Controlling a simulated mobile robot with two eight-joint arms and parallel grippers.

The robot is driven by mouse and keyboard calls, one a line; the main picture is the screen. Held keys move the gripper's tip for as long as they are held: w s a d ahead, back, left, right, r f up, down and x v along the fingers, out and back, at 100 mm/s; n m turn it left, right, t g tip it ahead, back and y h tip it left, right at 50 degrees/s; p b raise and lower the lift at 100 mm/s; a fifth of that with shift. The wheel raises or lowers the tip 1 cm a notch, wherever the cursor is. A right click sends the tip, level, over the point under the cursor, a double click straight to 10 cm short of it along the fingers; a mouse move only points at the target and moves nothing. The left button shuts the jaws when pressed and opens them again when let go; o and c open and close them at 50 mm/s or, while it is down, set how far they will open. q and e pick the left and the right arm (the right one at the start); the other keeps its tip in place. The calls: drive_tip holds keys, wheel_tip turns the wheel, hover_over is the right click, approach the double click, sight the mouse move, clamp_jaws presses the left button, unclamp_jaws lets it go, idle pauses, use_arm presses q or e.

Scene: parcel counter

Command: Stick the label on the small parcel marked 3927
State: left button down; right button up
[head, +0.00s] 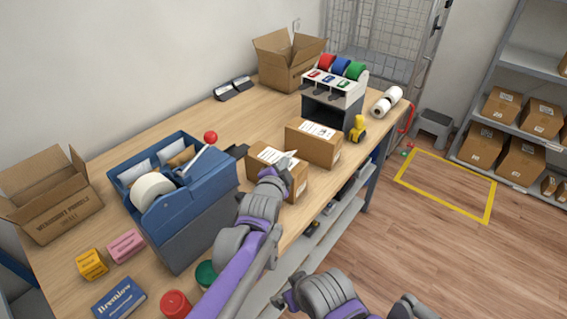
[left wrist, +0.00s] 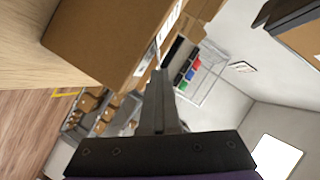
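Two brown parcels stand on the counter: a nearer parcel (head: 262,178) and a farther parcel (head: 315,148). Each has white printing on top, too small to read, so I cannot tell which is marked 3927. My left gripper (head: 272,173) is at the nearer parcel, over its front side. It looks shut on a thin white label (head: 289,156), which sticks out by the parcel's top. In the left wrist view the shut fingers (left wrist: 159,85) point at a parcel (left wrist: 105,35), with a white sliver at their tips. My right gripper (head: 284,301) is low in front; its fingers are unclear.
A blue tape dispenser (head: 190,205) with a red-knobbed lever stands left of the nearer parcel. A yellow object (head: 358,130) and a roll stand (head: 333,95) are beyond the farther parcel. Open cartons (head: 52,200) and small boxes (head: 92,263) lie at the left.

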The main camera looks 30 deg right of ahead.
use_arm(q)
drive_tip(key=c, duration=1.1)
unclamp_jaws()
drive_tip(key=shift+p+v, duration=0.35)
drive_tip(key=shift+v, duration=2.4)
use_arm(e)
drive_tip(key=shift+w+r, duration=0.1)
drive_tip(key=shift+r, duration=0.35)
use_arm(q)
drive_tip(key=shift+r, duration=0.1)
drive_tip(key=r+p, duration=0.1)
drive_tip(key=r, duration=0.1)
drive_tip(key=r+p, duration=0.1)
drive_tip(key=r, duration=0.1)
drive_tip(key=s+a+r+p, duration=0.1)
drive_tip(key=r+p, duration=0.1)
drive_tip(key=shift+s+a+r, duration=0.1)
drive_tip(key=shift+r, duration=0.1)
use_arm(e)
drive_tip(key=shift+t, duration=0.3)
drive_tip(key=r, duration=0.1)
drive_tip(key=w+r, duration=0.1)
drive_tip(key=r, duration=0.1)
drive_tip(key=w+r, duration=0.1)
drive_tip(key=r, duration=0.1)
drive_tip(key=shift+w+r, duration=0.1)
drive_tip(key=shift+r, duration=0.15)
